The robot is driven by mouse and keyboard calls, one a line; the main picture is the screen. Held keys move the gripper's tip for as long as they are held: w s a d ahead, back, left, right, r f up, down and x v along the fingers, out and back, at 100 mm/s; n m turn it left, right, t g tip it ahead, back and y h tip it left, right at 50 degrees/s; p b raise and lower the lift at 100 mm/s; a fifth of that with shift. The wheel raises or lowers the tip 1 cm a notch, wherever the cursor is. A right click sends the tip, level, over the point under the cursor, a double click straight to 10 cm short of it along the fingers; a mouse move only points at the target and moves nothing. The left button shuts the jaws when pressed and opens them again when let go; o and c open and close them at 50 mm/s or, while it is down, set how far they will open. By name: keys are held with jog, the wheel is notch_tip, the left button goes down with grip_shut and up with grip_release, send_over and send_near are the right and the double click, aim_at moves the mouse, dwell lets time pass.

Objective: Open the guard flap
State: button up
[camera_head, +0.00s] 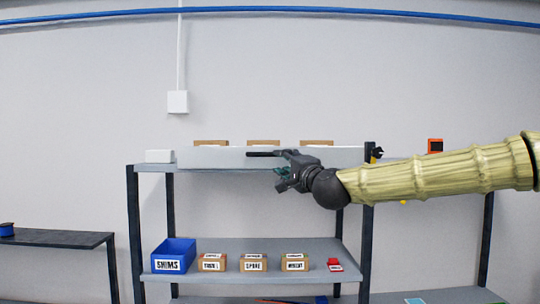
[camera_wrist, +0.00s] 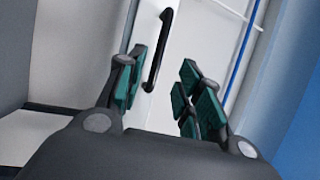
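The guard flap (camera_head: 220,157) is a long pale panel along the top of the shelf unit. Its black bar handle (camera_head: 262,154) shows near the panel's middle. In the wrist view the handle (camera_wrist: 158,50) stands out from the white flap (camera_wrist: 198,45), ahead of the gap between my fingers and nearer the left finger. My gripper (camera_head: 284,172) is in front of the flap, just below and right of the handle. In the wrist view my gripper (camera_wrist: 160,88) is open, with its green-padded fingers apart and nothing between them. I cannot tell whether a finger touches the handle.
Several cardboard boxes (camera_head: 263,143) show behind the flap. A white block (camera_head: 159,156) sits at its left end. The lower shelf (camera_head: 210,275) holds a blue SHIMS bin (camera_head: 174,256), several labelled boxes and a red item (camera_head: 334,265). A dark post (camera_head: 367,230) stands right of my gripper.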

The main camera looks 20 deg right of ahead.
aim_at(271, 155)
jog(key=p+x, duration=0.5)
jog(key=x, duration=0.4)
jog(key=shift+r, duration=0.1)
jog(key=shift+p+x, duration=0.4)
jog(key=shift+x, duration=0.45)
grip_shut()
